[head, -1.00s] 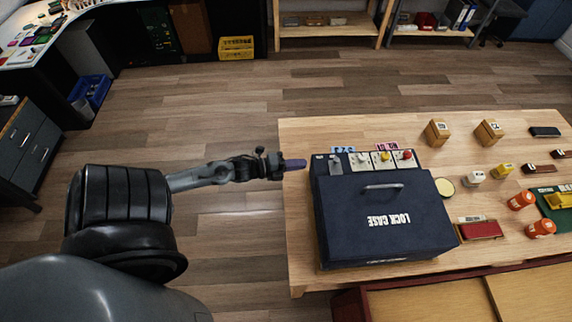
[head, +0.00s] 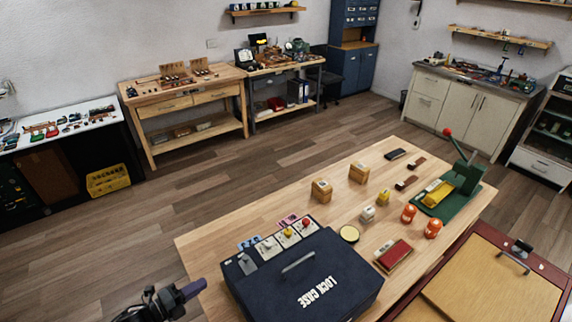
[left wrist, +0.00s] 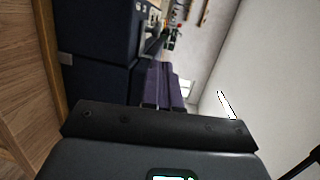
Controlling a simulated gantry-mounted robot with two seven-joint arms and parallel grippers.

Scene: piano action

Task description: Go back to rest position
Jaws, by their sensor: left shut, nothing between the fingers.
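My left gripper (head: 188,291) is at the lower left of the head view, beside the left edge of the dark blue lock case (head: 290,293). Its purple-tipped fingers are shut with nothing between them. In the left wrist view the shut fingers (left wrist: 168,88) point away from the camera, with the dark case (left wrist: 98,65) to their left. I cannot tell whether they touch it. My right gripper is in neither view.
The wooden table (head: 200,240) carries the case, two wooden blocks (head: 321,190), orange jars (head: 433,228), a red pad (head: 394,256) and a green press (head: 468,183). A drawer-like board (head: 490,290) lies at front right. Open floor (head: 170,200) lies left of the table.

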